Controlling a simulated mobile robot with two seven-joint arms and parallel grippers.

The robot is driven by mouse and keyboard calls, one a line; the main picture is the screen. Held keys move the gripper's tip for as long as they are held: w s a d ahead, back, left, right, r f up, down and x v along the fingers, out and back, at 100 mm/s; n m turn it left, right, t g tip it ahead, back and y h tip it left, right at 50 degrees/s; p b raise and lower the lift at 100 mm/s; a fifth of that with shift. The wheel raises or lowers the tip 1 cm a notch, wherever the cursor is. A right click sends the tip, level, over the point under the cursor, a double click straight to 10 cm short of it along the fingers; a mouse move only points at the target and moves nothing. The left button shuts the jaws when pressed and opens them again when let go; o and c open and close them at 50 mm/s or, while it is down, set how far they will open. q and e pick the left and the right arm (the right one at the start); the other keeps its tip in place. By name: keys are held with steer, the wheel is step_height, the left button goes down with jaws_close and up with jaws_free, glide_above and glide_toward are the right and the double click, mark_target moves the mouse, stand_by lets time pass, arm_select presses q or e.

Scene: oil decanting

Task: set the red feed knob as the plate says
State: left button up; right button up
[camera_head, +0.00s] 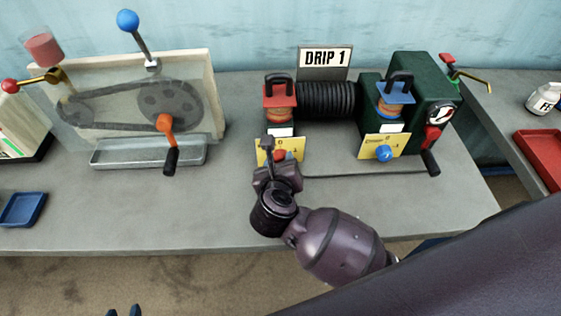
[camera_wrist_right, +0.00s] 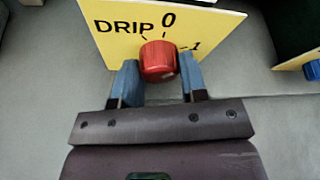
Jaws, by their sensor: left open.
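The red feed knob (camera_wrist_right: 158,60) sits at the lower edge of a yellow dial plate (camera_wrist_right: 216,24) marked DRIP, 0 and 1 with short ticks. I cannot make out which mark the knob points to. My right gripper (camera_wrist_right: 159,68) has its two blue fingers on either side of the knob, seemingly touching it. In the head view the right gripper (camera_head: 276,160) covers much of this plate. A white sign (camera_head: 326,57) above the machine reads DRIP 1. My left gripper (camera_head: 123,312) shows only its spread blue fingertips at the bottom edge, empty and away from the bench.
A second yellow plate with a blue knob (camera_head: 384,153) is to the right. A belt rig (camera_head: 150,105) with tray and a blue tray (camera_head: 22,209) occupy the left. The bench front is mostly clear.

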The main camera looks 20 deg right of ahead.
steer(key=shift+c, duration=1)
steer(key=shift+f+m, duration=0.1)
steer(key=shift+m, duration=0.2)
steer(key=shift+s+y+b, duration=0.1)
steer(key=shift+y+b, duration=0.2)
steer(key=m+y, duration=0.1)
steer(key=m, duration=0.1)
steer(key=shift+d+m+y+b, duration=0.1)
steer(key=shift+m+y+b, duration=0.2)
steer(key=shift+b, duration=0.05)
steer(key=shift+m+t+y, duration=0.4)
steer(key=shift+m, duration=0.2)
